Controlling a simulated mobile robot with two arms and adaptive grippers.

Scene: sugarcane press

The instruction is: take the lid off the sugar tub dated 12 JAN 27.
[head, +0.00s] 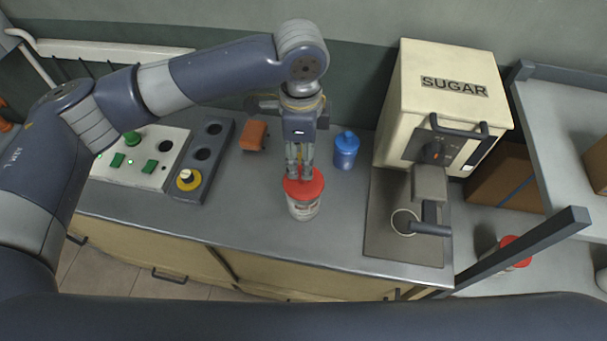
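A white tub (303,209) with a red lid (312,188) stands upright on the steel counter, near its front edge. Its label is too small for me to read a date. My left gripper (299,174) points straight down over this lid, with its fingertips at the lid's top. The fingers are close together, and I cannot tell whether they grip anything there. The lid sits on the tub. Another red-lidded tub (515,251) is partly hidden behind a dark rail at the right; its date does not show. My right gripper is out of view.
A blue bottle (346,150) stands close to the right of my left gripper. The cream SUGAR machine (439,90) is farther right. A control panel (140,158) and an orange-brown block (254,135) are to the left. The front counter left of the tub is clear.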

